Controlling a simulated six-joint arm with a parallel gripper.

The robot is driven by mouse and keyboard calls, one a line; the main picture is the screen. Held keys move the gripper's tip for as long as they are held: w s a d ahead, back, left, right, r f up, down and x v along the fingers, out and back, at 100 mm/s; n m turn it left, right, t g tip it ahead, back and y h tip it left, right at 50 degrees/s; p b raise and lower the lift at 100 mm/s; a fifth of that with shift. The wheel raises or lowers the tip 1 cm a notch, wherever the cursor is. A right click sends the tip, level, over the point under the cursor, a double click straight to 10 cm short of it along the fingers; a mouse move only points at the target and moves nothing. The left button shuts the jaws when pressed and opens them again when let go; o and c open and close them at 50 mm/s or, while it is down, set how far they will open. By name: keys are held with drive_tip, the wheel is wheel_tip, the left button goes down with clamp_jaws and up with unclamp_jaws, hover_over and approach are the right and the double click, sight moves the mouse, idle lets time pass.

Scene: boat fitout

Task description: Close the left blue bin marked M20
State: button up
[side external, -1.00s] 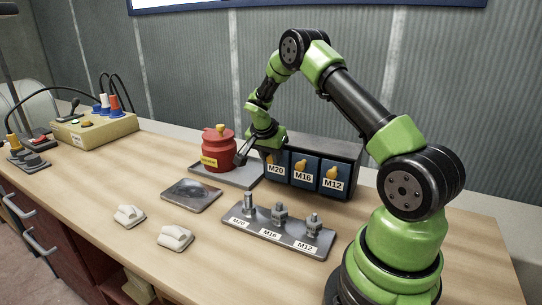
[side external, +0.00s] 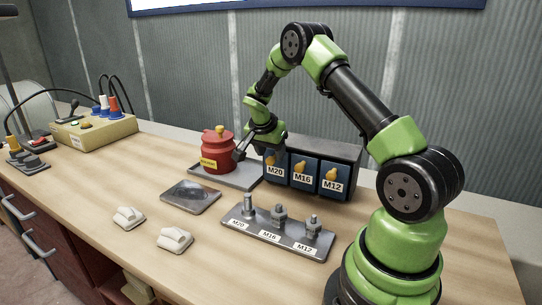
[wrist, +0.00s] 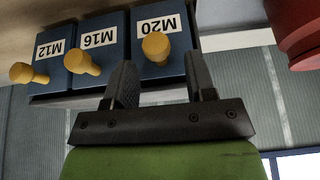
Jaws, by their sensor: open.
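The blue bin marked M20 (side external: 276,179) is the leftmost of three bins in a dark cabinet in the side view. Its yellow knob is partly hidden by my gripper (side external: 250,152). My gripper is open and empty, in front of the M20 bin and close to the red pot. In the wrist view the M20 bin (wrist: 146,60) faces the camera, with its knob showing between my gripper's fingers (wrist: 160,72). I cannot tell whether the fingers touch the bin, or how far it stands out from the cabinet.
The M16 bin (side external: 302,184) and M12 bin (side external: 333,192) stand to its right. A red pot (side external: 217,149) stands on a grey tray (side external: 245,183) to the left. A rack of bolts (side external: 265,237) lies in front.

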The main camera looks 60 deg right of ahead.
drive_tip(key=v, duration=0.8)
drive_tip(key=shift+a, duration=0.25)
drive_tip(key=s+a+r+n+t+y, duration=0.1)
drive_tip(key=s+a+r+n+t, duration=0.15)
drive_tip(key=a+r, duration=0.4)
drive_tip(key=s+a+r+n+t+y, duration=0.2)
drive_tip(key=s+a+r+n, duration=0.25)
drive_tip(key=a, duration=0.35)
drive_tip(key=s+a+r+n+t+y, duration=0.1)
drive_tip(key=s+a+n+t+y, duration=0.1)
drive_tip(key=s+a+n, duration=0.5)
drive_tip(key=s+a+y, duration=0.1)
drive_tip(key=s+a, duration=0.2)
drive_tip(key=s, duration=0.1)
drive_tip(key=shift+s+r+t+y, duration=0.35)
drive_tip(key=shift+y, duration=0.05)
